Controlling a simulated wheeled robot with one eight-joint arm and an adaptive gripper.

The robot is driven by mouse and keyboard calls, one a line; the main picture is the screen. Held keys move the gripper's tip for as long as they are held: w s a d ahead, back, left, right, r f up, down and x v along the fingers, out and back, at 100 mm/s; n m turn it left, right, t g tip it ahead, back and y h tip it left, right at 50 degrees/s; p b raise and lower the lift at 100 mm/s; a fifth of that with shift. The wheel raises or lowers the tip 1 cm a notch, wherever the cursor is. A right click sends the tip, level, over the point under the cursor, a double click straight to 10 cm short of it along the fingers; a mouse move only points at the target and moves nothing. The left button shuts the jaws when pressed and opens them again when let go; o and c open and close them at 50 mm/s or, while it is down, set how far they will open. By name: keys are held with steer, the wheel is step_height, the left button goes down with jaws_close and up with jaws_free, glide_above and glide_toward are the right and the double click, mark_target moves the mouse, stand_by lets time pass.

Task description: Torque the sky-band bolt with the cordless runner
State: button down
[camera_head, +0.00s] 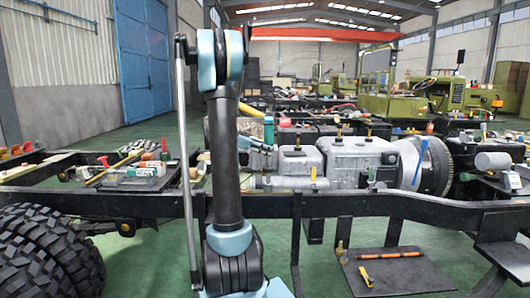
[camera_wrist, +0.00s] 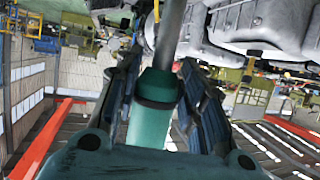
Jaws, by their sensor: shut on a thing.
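My gripper (camera_wrist: 160,88) is shut on a green cylindrical tool (camera_wrist: 155,118), which may be the cordless runner. The tool has a dark collar, and a grey shaft (camera_wrist: 171,35) runs from it toward the top of the wrist view, away from my gripper. Both dark fingers lie along the sides of the tool. In the head view my arm stands upright in front of the chassis and hides much of my gripper. A bolt with a sky-coloured band cannot be made out. A blue upright piece (camera_head: 420,162) shows by the grey gearbox housing, but I cannot tell what it is.
The black chassis rail (camera_head: 380,203) crosses the head view, with large tyres (camera_head: 45,255) at lower left. The grey engine and gearbox (camera_head: 355,158) sit behind the rail. More tools lie at left.

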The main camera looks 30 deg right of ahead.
mark_target(266, 132)
stand_by(0.7)
steer(key=shift+r, duration=1.55)
steer(key=shift+r, duration=2.45)
